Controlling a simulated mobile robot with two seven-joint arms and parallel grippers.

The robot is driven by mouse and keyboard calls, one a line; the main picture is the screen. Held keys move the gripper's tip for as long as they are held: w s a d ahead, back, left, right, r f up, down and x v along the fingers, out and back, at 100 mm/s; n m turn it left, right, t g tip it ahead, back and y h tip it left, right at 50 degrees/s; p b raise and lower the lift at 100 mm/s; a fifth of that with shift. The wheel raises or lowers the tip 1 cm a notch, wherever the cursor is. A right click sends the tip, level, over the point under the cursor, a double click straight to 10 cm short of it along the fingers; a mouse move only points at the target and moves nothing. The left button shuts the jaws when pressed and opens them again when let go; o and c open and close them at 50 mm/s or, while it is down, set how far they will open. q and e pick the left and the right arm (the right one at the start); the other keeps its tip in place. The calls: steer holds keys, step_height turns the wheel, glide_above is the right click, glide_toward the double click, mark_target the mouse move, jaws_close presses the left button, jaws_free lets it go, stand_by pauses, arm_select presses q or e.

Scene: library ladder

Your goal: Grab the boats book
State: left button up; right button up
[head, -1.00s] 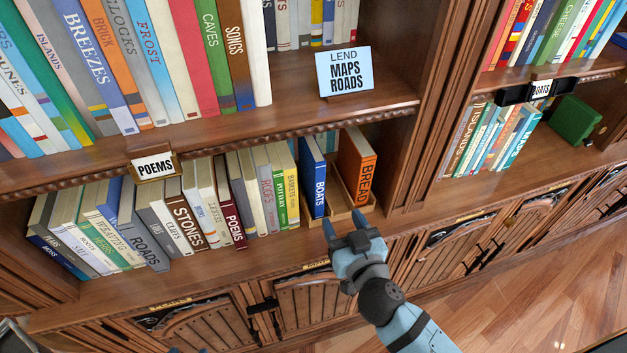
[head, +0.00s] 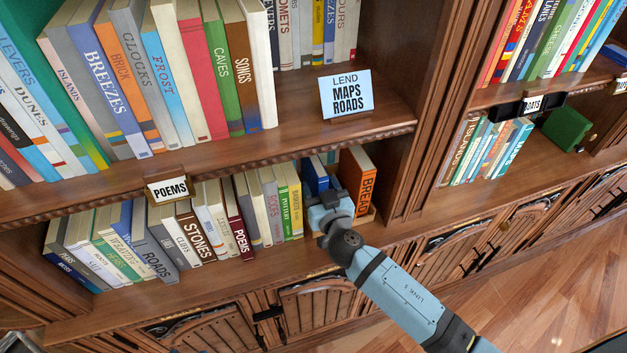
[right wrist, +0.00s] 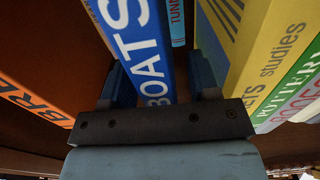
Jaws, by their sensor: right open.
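The blue boats book (head: 314,174) stands upright on the lower shelf, between the yellow-spined book and the orange bread book (head: 359,184). My right gripper (head: 325,196) is at the book's front and hides most of its spine in the head view. In the right wrist view the boats book (right wrist: 142,40) shows its white title, with one finger of my right gripper (right wrist: 160,78) on each side of it. The jaws are open around the spine; I cannot tell whether either finger touches it. My left gripper is not in view.
The yellow book (right wrist: 246,50) stands close beside one finger. An upright divider (head: 412,120) stands to the right of the bread book.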

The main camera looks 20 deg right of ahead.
steer(key=shift+w, duration=0.55)
steer(key=shift+s, duration=0.1)
jaws_close()
steer(key=shift+r, duration=0.1)
